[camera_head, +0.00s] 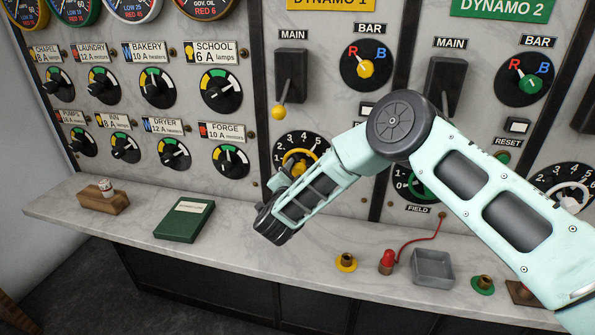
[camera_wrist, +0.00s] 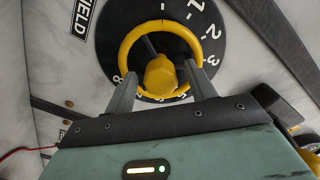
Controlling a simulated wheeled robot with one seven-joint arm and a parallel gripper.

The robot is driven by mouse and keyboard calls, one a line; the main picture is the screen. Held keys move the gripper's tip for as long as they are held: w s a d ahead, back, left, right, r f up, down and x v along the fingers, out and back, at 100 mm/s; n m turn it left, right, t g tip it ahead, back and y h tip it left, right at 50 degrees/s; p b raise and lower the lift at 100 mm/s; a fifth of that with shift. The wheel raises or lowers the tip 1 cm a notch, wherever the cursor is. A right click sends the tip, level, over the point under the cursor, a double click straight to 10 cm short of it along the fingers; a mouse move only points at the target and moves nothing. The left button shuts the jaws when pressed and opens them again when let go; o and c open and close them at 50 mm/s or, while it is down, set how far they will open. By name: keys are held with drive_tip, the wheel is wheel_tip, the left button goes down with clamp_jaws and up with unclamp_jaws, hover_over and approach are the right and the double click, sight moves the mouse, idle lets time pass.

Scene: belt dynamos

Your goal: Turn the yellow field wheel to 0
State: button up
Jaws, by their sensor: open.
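The yellow field wheel (camera_head: 297,155) is on the dynamo 1 panel, below the main lever, in front of a black numbered dial (camera_head: 283,146). My arm partly covers it in the head view. In the wrist view the yellow wheel (camera_wrist: 126,51) shows as a ring with a rounded hub in its middle. My gripper (camera_wrist: 160,70) is open, with one grey finger at each side of the hub, close to the lower part of the ring. I cannot tell whether the fingers touch the ring. The dial numbers are partly hidden, and I cannot tell which one the wheel points to.
A black main lever (camera_head: 291,75) with a yellow knob hangs above the wheel. The dynamo 2 field wheel (camera_head: 420,187) is to the right, partly behind my arm. A green book (camera_head: 185,219), a yellow socket (camera_head: 346,262) and a grey tray (camera_head: 432,268) are on the ledge.

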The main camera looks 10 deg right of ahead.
drive_tip(key=shift+w, duration=0.1)
drive_tip(key=c, duration=1)
drive_tip(key=shift+o, duration=0.2)
drive_tip(key=shift+n, duration=0.3)
